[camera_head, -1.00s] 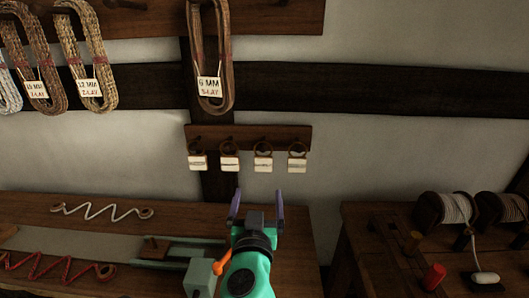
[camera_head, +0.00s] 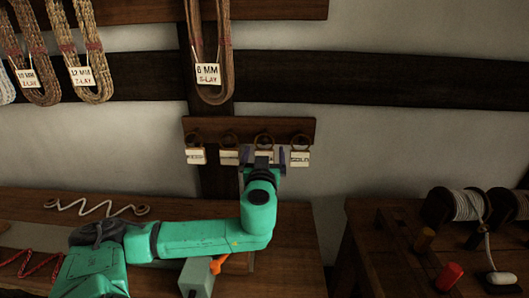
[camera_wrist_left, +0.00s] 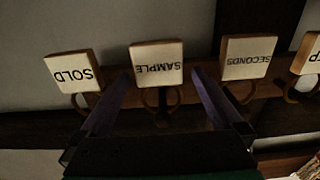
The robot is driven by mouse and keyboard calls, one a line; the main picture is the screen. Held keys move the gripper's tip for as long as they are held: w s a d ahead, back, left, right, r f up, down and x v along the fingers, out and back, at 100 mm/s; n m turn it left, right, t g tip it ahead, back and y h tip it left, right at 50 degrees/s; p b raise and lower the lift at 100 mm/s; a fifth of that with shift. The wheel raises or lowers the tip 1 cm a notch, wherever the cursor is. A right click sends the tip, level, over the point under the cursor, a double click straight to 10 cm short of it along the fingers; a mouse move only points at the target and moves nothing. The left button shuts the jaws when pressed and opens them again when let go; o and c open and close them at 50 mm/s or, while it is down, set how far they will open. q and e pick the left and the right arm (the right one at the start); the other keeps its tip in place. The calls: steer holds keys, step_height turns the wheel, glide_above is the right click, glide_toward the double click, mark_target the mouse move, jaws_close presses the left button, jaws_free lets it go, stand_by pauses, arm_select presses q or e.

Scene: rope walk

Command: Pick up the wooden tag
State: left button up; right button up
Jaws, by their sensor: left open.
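Several small wooden tags with white lettered faces hang by rings from a dark peg rail (camera_head: 248,127) on the wall. In the left wrist view they appear upside down: SOLD (camera_wrist_left: 73,73), SAMPLE (camera_wrist_left: 157,64), SECONDS (camera_wrist_left: 247,58) and one cut off at the right edge (camera_wrist_left: 313,60). My left gripper (camera_head: 262,157) is open in front of the third tag from the left in the head view. In the left wrist view its purple fingers stand either side of the SAMPLE tag's lower picture edge. Contact cannot be told. My right gripper is not in view.
Rope coils hang above, including one labelled 6 MM (camera_head: 208,74). A wooden bench (camera_head: 300,235) below carries a white zigzag cord (camera_head: 97,208) and a red one. A second bench at right holds spools (camera_head: 462,205). Neighbouring tags hang close beside my fingers.

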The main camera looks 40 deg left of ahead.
arm_select(q)
steer(key=shift+w+a+f, duration=0.15)
steer(key=shift+w+a, duration=0.25)
steer(key=shift+w, duration=0.1)
steer(key=shift+s+d, duration=0.1)
steer(key=c, duration=1.4)
steer(key=shift+o, duration=0.2)
